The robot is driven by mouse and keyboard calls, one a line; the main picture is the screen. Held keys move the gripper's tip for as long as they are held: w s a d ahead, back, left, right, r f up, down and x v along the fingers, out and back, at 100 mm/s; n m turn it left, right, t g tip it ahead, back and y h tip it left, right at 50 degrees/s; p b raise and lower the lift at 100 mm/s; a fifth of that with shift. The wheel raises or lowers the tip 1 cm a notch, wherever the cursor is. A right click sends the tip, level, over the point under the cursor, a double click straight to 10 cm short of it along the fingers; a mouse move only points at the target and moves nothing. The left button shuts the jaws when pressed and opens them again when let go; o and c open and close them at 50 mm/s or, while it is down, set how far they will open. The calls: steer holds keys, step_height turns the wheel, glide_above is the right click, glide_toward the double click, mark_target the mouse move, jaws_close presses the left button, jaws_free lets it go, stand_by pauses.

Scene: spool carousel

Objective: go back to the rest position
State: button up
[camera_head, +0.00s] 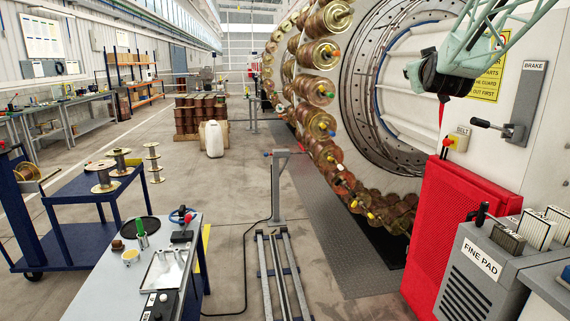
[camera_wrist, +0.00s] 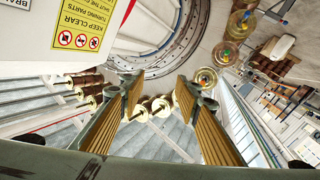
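My gripper (camera_head: 436,82) is at the upper right in the head view, in front of the white carousel housing, to the left of the BRAKE lever plate (camera_head: 519,110). My pale green arm reaches down to it from the top edge. In the wrist view my gripper (camera_wrist: 157,88) shows two ribbed yellow-brown fingers standing well apart. Nothing is held between them. The spool carousel (camera_head: 318,90) carries copper spools around its rim. Spools also show beyond the fingers in the wrist view, apart from them.
The BELT button box (camera_head: 456,141) and a red guard panel (camera_head: 445,235) are below my gripper. A grey FINE PAD bin (camera_head: 480,270) stands at lower right. A workbench (camera_head: 110,290) and a blue cart (camera_head: 75,220) are at left. The middle floor aisle is mostly open.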

steer(key=s+a+f+g+y, duration=0.15)
steer(key=s+a+f, duration=0.3)
steer(key=s, duration=0.55)
steer(key=s+a+f+g+y, duration=0.1)
steer(key=s+a+f+g, duration=0.25)
steer(key=s+a, duration=0.4)
steer(key=s+a+f+g+y, duration=0.15)
steer(key=s+a+f, duration=0.3)
steer(key=s, duration=0.65)
steer(key=s+a+f+g, duration=0.2)
steer(key=s+f, duration=0.3)
steer(key=s, duration=0.8)
steer(key=s+a+f+g, duration=0.2)
steer(key=s+f, duration=0.4)
steer(key=s, duration=0.7)
steer(key=s+a+f+g+y, duration=0.1)
steer(key=s+f, duration=0.4)
steer(key=s, duration=0.9)
steer(key=shift+a+f+m+g, duration=0.35)
steer(key=shift+a+m+g, duration=0.1)
steer(key=shift+g, duration=0.5)
steer(key=shift+f+b, duration=0.4)
steer(key=shift+f, duration=0.25)
steer(key=shift+r, duration=0.2)
